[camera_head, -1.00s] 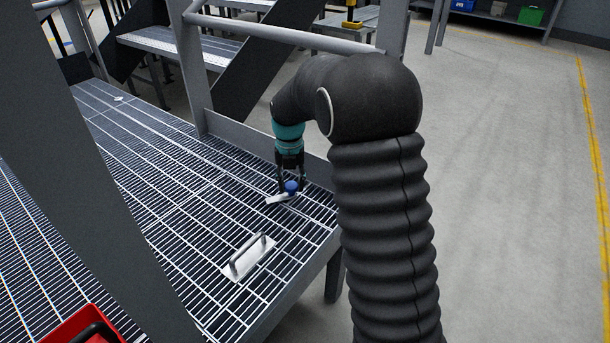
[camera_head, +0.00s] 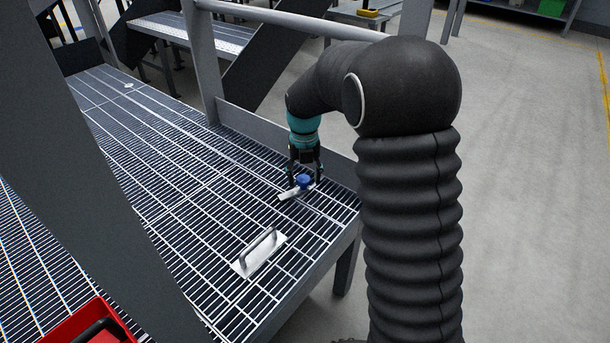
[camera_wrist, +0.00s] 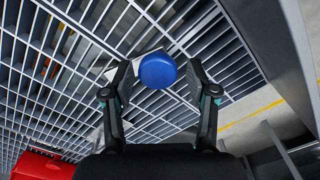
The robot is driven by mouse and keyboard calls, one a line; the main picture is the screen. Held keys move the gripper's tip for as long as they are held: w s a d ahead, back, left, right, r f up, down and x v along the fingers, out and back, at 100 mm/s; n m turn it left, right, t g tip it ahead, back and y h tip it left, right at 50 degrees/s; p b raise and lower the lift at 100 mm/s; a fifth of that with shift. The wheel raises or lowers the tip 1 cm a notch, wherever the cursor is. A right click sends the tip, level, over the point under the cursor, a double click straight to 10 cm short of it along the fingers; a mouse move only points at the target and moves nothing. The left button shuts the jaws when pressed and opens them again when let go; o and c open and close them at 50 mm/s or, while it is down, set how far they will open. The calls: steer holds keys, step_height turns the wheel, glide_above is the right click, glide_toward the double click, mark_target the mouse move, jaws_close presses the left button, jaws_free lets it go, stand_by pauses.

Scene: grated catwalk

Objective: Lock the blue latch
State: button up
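The blue latch (camera_head: 303,181) has a round blue knob and a pale flat plate, and sits on the grated deck near its right edge. In the wrist view its blue knob (camera_wrist: 158,70) lies between my fingertips, with small gaps showing at the sides. Part of its pale plate shows behind the left finger. My gripper (camera_head: 305,172) points down over the latch with its fingers spread. In the wrist view my gripper (camera_wrist: 160,82) is open around the knob, and I cannot tell if either finger touches it.
A white plate with a grey handle (camera_head: 260,250) lies on the grating (camera_head: 160,190) nearer the camera. A red toolbox (camera_head: 85,325) stands at the lower left; it also shows in the wrist view (camera_wrist: 42,166). A grey post (camera_head: 90,170) and railing (camera_head: 290,20) border the deck.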

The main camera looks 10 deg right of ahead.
mark_target(304, 178)
steer(key=shift+a+r, duration=0.15)
steer(key=shift+r, duration=0.25)
step_height(304, 178, up, 11)
steer(key=shift+r, duration=0.15)
stand_by(0.4)
